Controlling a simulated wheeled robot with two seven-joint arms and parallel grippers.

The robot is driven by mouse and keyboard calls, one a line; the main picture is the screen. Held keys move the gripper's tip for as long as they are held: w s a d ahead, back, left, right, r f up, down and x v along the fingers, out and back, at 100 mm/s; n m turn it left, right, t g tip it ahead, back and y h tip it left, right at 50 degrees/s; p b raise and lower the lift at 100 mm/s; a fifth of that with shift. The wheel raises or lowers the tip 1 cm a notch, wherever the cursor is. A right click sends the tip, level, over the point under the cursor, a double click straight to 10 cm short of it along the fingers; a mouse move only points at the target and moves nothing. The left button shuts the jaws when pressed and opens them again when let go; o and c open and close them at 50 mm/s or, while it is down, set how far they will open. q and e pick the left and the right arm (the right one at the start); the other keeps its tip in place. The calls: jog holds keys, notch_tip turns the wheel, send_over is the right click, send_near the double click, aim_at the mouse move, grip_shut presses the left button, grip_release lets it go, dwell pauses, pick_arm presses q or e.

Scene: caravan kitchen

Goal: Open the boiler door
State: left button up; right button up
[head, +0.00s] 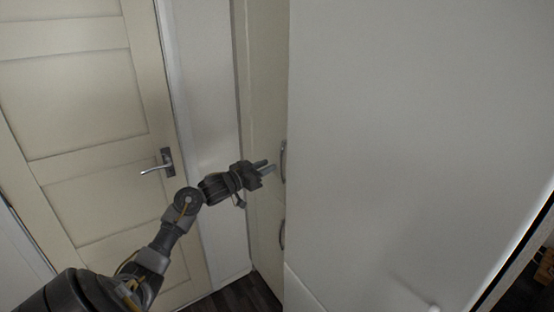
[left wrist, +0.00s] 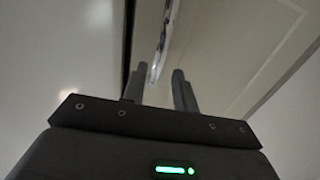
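A tall, narrow cream cupboard door (head: 262,100) stands shut in the middle of the head view, with an upright metal handle (head: 283,162). I take it for the boiler door, though no label shows. My left gripper (head: 269,168) is just left of this handle, fingers pointing at it. In the left wrist view my left gripper (left wrist: 158,82) has its two fingers apart with nothing held. The handle (left wrist: 161,42) shows there beyond the fingertips, its lower end lining up with the gap. I cannot tell whether it touches a finger. My right gripper is out of view.
A second handle (head: 282,234) sits lower on the same cupboard front. A large pale panel (head: 420,130) fills the right and hides part of the cupboard. A cream panelled door (head: 85,110) with a lever handle (head: 160,164) is at the left. A little dark floor (head: 240,298) shows below.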

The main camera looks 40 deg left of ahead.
pick_arm(q)
jog(key=w, duration=0.3)
jog(key=w+p, duration=0.1)
jog(key=w, duration=0.1)
jog(key=shift+w+d, duration=0.3)
jog(key=shift+d, duration=0.05)
jog(key=shift+c, duration=0.4)
grip_shut()
